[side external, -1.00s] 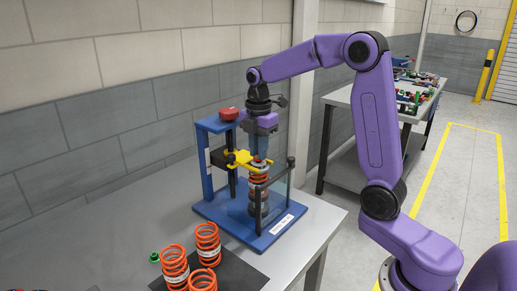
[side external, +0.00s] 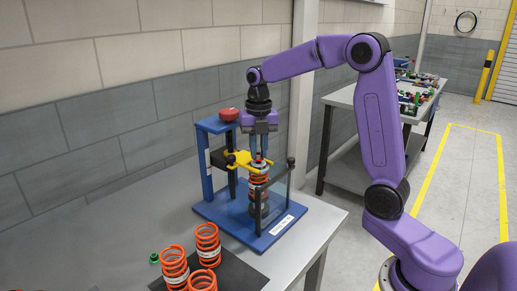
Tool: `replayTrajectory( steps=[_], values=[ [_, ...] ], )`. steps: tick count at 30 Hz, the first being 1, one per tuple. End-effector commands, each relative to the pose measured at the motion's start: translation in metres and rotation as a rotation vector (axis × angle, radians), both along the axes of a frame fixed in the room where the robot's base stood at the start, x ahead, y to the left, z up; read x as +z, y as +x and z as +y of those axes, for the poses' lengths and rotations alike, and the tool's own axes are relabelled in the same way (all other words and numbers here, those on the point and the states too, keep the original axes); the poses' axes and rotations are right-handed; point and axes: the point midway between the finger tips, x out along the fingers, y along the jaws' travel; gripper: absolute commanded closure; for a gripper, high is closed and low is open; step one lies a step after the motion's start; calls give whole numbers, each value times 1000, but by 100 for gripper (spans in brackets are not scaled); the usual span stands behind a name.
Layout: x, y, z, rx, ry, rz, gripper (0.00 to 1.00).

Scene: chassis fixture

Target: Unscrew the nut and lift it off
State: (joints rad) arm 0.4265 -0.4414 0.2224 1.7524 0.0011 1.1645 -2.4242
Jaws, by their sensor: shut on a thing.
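The blue fixture (side external: 208,170) stands on the grey bench with a shock absorber and orange-red coil spring (side external: 259,186) upright in it. A yellow clamp (side external: 240,160) sits around the top of the spring. My gripper (side external: 259,157) points straight down over the spring's top, its fingers close around the top of the shock absorber. The nut is too small and too hidden between the fingers to make out clearly; a small red spot shows at the fingertips.
Several loose orange springs (side external: 207,244) stand on a dark mat at the front, with a small green part (side external: 154,258) beside them. A red button (side external: 229,114) tops the fixture's blue column. A clear panel and dark posts (side external: 290,170) stand close to the right of the spring.

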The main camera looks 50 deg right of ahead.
Motion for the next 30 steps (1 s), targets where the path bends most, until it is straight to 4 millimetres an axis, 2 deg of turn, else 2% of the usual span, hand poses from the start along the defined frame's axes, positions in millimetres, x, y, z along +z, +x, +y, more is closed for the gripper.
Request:
replayTrajectory(
  steps=[11, 30],
  values=[
    [1, 0, 0, -1, 0, 0, 100],
    [20, 0, 0, -2, 0, 0, 100]
  ],
)
